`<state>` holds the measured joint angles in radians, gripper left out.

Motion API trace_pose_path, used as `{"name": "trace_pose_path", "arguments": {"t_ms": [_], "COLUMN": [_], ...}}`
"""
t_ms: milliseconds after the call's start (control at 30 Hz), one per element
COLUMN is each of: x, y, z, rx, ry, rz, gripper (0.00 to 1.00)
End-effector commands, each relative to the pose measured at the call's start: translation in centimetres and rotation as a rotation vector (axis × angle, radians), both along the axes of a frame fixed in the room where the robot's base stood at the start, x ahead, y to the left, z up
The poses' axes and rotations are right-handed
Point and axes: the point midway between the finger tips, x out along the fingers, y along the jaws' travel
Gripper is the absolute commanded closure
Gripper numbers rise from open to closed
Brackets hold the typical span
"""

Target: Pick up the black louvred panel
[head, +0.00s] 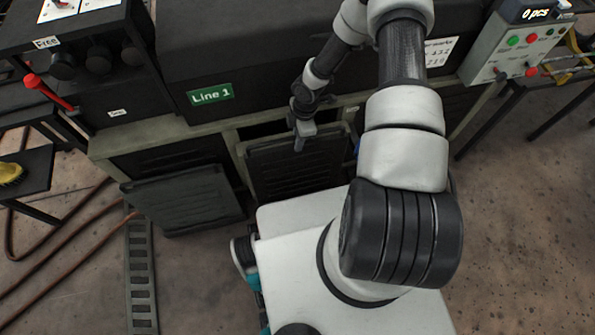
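A black louvred panel (280,176) leans at the front of the machine, in the middle of the head view, with an opening in the frame behind its top edge. My gripper (300,143) points down at this panel's upper edge, right of its middle. The fingers overlap the edge in the picture; whether they touch or grip it is too small to tell. A second dark panel (182,200) with faint slats stands tilted out from the machine to the left. My arm and base hide the first panel's lower right part.
The dark machine (270,60) with a "Line 1" label spans the back. A grey control box (515,45) stands at the right. A red-handled lever (50,93), hoses and a small table with a yellow item (10,173) are at the left. A slotted floor strip (141,275) lies at lower left.

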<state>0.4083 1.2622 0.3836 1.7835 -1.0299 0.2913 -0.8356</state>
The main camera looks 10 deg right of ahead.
Motion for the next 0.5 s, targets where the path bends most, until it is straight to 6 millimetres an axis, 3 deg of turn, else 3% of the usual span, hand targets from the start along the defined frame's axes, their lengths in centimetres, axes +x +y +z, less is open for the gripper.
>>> {"name": "trace_pose_path", "arguments": {"t_ms": [100,500], "x": [0.0,0.02], "y": [0.01,0.02], "z": [0.02,0.03], "rx": [0.0,0.0], "ry": [0.0,0.0], "rz": [0.0,0.0], "gripper": [1.0,1.0]}}
